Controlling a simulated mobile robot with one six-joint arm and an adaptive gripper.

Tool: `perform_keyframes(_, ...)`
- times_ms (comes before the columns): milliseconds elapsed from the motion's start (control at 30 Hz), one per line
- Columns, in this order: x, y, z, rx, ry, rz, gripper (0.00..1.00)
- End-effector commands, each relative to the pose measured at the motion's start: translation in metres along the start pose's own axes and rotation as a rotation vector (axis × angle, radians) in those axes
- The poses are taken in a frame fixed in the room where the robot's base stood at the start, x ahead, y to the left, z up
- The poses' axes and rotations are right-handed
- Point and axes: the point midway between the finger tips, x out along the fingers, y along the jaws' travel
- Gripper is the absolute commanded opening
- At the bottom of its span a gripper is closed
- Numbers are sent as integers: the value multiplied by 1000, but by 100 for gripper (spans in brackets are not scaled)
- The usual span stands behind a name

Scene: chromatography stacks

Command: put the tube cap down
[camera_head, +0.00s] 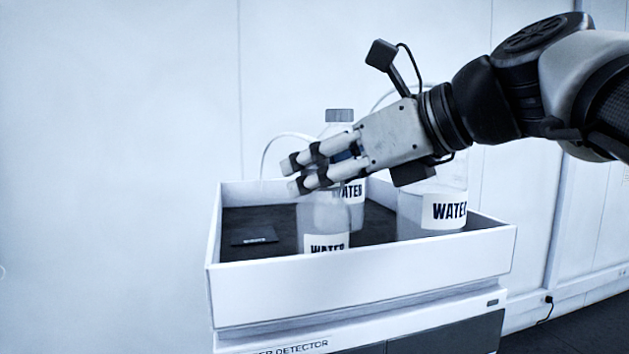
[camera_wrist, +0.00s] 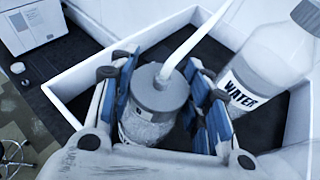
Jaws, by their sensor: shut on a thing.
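The grey tube cap (camera_wrist: 160,90), with a white tube (camera_wrist: 190,50) rising from it, is between the blue-padded fingers of my gripper (camera_wrist: 165,95) in the wrist view. My gripper (camera_head: 296,176) is shut on it, over the front WATER bottle (camera_head: 325,218) in the head view. That bottle stands upright below, and its body (camera_wrist: 145,128) shows under the cap in the wrist view. The fingers hide the cap and the bottle's mouth in the head view, so I cannot tell whether the cap is seated on the bottle or just above it.
A white-walled tray (camera_head: 350,283) with a dark floor holds the bottles. A grey-capped bottle (camera_head: 339,116) stands behind, and a larger WATER bottle (camera_head: 432,212) stands to the right. A dark flat piece (camera_head: 254,235) lies at the left, where the tray floor is otherwise clear.

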Motion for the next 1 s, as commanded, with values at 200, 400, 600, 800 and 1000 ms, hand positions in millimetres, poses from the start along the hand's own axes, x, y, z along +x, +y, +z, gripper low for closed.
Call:
perform_keyframes(200, -1, 0, 3, 0, -2, -1, 51)
perform_keyframes(400, -1, 0, 3, 0, -2, -1, 64)
perform_keyframes(600, -1, 0, 3, 0, -2, -1, 64)
perform_keyframes(800, 0, 0, 2, -1, -3, -1, 64)
perform_keyframes(1000, 1, -2, 2, 1, -1, 0, 64)
